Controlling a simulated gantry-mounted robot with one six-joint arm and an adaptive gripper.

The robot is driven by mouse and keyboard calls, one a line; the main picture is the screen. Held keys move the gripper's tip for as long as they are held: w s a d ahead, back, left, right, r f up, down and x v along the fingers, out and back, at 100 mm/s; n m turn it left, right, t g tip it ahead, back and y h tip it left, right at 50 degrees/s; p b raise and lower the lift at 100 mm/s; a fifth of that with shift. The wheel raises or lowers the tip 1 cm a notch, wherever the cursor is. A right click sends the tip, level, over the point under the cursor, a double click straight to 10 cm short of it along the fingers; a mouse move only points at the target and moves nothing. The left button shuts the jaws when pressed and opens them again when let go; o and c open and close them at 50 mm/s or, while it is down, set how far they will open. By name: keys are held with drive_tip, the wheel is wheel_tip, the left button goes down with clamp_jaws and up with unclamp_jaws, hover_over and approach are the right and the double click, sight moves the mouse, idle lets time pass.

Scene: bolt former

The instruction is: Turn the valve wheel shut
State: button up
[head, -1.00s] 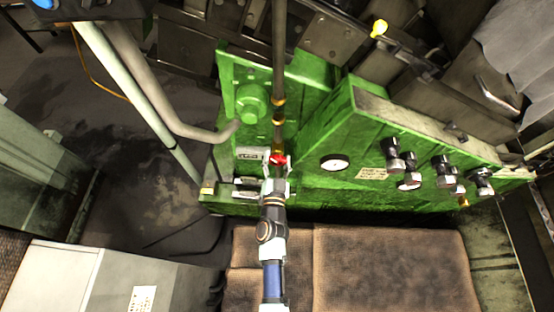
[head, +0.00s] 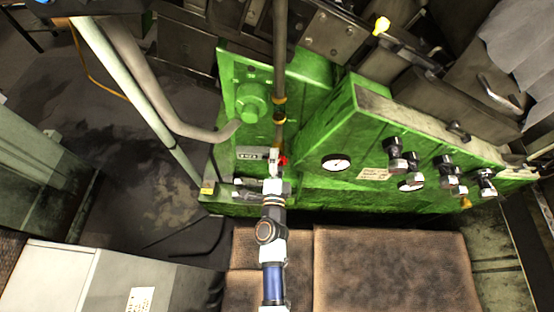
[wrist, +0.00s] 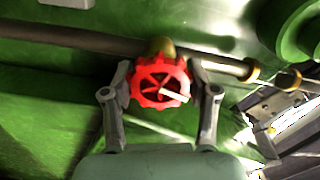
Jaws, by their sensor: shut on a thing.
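The red valve wheel (wrist: 160,82) sits on a brass stem at a pipe on the green machine. In the wrist view it is between the two grey fingers of my gripper (wrist: 161,72), which are shut on its rim from both sides. In the head view only a small red part of the wheel (head: 283,160) shows to the right of my gripper (head: 274,160); the rest is hidden behind the gripper.
The green machine panel carries a round gauge (head: 336,162) and several dark knobs (head: 395,160) to the right. A vertical pipe (head: 279,60) rises above the wheel. Brown mats (head: 390,265) cover the floor in front.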

drive_tip(key=shift+m, duration=1.3)
drive_tip(key=o, duration=1.2)
drive_tip(key=shift+c, duration=0.2)
drive_tip(key=s, duration=1.2)
drive_tip(key=shift+a, duration=0.35)
